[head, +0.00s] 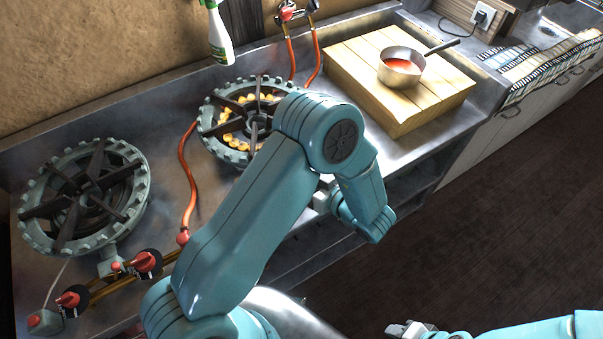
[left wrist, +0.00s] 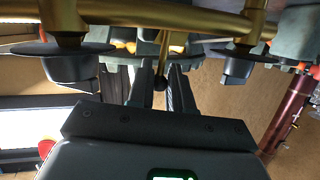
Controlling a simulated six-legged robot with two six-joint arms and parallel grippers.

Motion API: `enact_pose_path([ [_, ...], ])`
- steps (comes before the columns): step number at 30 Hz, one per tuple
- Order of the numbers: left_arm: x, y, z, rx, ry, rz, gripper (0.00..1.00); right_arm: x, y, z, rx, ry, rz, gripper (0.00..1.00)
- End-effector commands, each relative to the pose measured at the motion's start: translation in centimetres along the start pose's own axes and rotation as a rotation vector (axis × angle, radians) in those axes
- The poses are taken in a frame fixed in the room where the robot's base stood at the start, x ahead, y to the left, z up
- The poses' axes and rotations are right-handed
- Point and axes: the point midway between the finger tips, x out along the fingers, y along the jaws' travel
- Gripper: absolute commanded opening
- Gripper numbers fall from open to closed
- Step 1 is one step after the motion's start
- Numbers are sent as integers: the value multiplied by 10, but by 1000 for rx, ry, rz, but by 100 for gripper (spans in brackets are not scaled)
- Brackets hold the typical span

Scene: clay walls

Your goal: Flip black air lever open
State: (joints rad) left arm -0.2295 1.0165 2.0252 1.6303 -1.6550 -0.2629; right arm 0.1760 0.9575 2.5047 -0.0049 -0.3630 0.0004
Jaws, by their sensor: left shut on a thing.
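The black air lever (left wrist: 159,84) shows in the left wrist view as a thin brass stem with a dark ball end, hanging off a brass pipe (left wrist: 160,15). My left gripper (left wrist: 160,92) has its two dark fingers on either side of the ball end and is shut on it. In the head view my left arm hides the lever and the left fingertips. My right gripper (head: 408,329) is at the bottom edge of the head view, away from the counter, and its fingers are too small to judge.
Two black knobs (left wrist: 70,62) (left wrist: 238,64) flank the lever. Two ring burners (head: 85,195) (head: 228,118) stand on the metal counter, with red hoses (head: 187,175) by them. A saucepan (head: 401,72) of red liquid sits on a wooden block (head: 375,105). A spray bottle (head: 219,40) is behind.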

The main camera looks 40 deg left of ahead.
Motion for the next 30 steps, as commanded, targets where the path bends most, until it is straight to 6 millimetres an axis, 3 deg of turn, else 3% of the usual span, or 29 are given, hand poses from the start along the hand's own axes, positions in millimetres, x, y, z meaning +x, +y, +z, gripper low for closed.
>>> enact_pose_path([
  [16, 0, 2, 1, 25, 5, -7, 0, -2, -1, 0, 0, 0, 0, 43],
  [17, 0, 2, 1, 25, 4, -7, 26, -2, -1, 0, 0, 0, 0, 43],
  [30, 0, 2, -1, 25, 5, -8, 27, -3, -1, 0, 0, 0, 0, 43],
])
